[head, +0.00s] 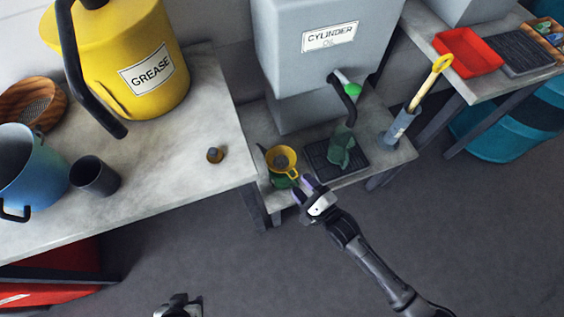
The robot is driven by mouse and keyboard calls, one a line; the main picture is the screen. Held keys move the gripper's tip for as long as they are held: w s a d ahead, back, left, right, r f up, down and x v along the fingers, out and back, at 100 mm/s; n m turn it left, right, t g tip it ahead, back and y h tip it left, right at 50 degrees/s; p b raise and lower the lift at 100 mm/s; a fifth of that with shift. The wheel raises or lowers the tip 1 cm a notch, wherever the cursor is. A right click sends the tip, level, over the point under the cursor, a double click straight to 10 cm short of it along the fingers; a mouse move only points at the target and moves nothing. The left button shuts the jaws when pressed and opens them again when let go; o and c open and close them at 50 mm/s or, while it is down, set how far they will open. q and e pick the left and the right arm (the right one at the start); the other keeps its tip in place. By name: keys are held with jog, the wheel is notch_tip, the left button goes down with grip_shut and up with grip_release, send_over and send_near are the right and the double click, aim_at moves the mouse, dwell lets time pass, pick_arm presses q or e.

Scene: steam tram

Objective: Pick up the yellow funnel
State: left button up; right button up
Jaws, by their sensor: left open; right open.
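The yellow funnel (290,153) is at the left end of the low shelf below the grey cylinder oil tank. A dark green thing (283,181) shows just under it; I cannot tell whether the funnel rests on it. My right gripper (303,188) is open, with purple fingertips, just to the lower right of the funnel. Whether it touches the green thing is unclear. My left gripper (178,301) is open at the bottom edge, over the floor and far from the funnel.
The cylinder oil tank (290,50) has a green-handled tap above a dark drip grid with a green cloth (340,150). The left bench holds a grease can (115,50), blue pot (30,165), dark cup (95,176) and small knob (215,155). Open floor lies in front.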

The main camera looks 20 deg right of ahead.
aim_at(288, 171)
jog(key=b+x, duration=0.2)
jog(key=x, duration=0.2)
jog(key=shift+w+a+f, duration=0.15)
jog(key=shift+w+a, duration=0.05)
jog(key=shift+w, duration=0.2)
jog(key=shift+c, duration=0.5)
grip_shut()
